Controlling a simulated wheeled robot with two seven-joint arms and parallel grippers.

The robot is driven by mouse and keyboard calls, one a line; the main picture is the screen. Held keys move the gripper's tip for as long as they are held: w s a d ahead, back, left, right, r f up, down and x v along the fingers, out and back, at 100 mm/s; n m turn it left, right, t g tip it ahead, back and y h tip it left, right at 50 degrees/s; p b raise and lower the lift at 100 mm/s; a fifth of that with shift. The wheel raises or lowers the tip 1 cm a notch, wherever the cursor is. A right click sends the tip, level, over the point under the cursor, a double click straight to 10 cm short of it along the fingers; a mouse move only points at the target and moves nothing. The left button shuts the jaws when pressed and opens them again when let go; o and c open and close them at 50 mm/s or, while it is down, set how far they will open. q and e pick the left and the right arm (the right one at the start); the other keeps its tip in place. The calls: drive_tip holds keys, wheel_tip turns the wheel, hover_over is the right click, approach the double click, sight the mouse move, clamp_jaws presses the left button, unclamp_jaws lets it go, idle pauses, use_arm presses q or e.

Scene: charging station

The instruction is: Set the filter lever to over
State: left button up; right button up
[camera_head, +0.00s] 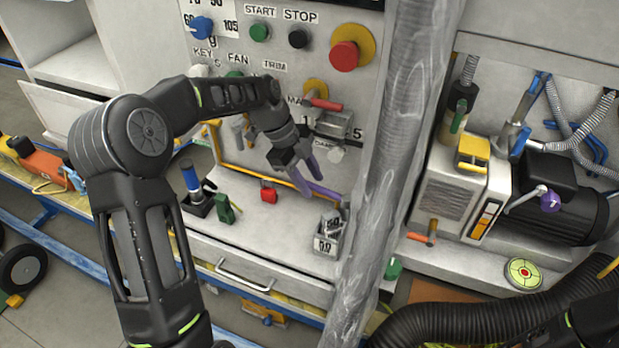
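No label reading "filter" is legible. The gripper is far to the left of the purple-knobbed lever, beyond the grey column. Only a dark part of my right arm (598,325) shows at the bottom right; its gripper is out of view.
A thick grey hose column (400,130) stands between the panel and the right-hand machines. A red stop button (345,55) is on the panel. A red padlock (268,192) and a small grey box (328,237) rest on the ledge. A black hose (450,318) crosses the lower right.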

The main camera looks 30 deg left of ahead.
use_arm(q)
clamp_jaws()
idle(0.4)
idle(1.0)
